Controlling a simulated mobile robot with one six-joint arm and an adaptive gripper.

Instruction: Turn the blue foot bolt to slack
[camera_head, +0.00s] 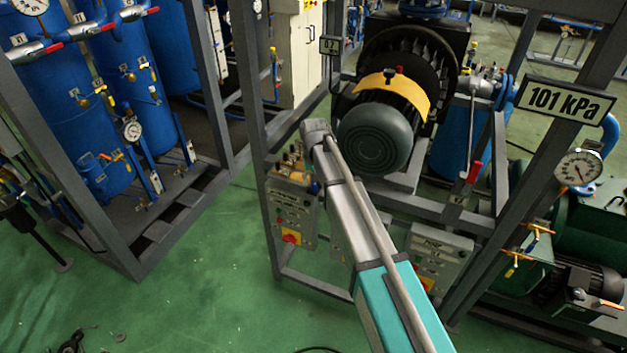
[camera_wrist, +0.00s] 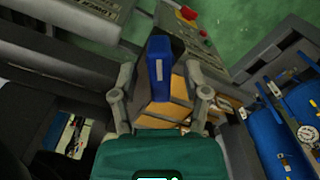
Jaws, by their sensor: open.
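My gripper (camera_wrist: 161,82) shows in the wrist view with its two grey fingers spread apart. A blue upright block-like part (camera_wrist: 158,60) with a pale mark stands in line with the gap between the fingers, above tan blocks. I cannot tell whether this is the blue foot bolt or whether the fingers touch it. In the head view my arm reaches to the frame by the motor, and a small blue part (camera_head: 314,188) shows below the arm's end. The gripper's fingers are not clear there, and no bolt can be made out with certainty.
A control box (camera_head: 291,212) with a red knob hangs on the grey frame below my arm's end. A second panel (camera_head: 437,255) is to its right. The large motor (camera_head: 375,138) stands behind. Blue tanks (camera_head: 70,120) stand left, with clear green floor (camera_head: 215,255) between.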

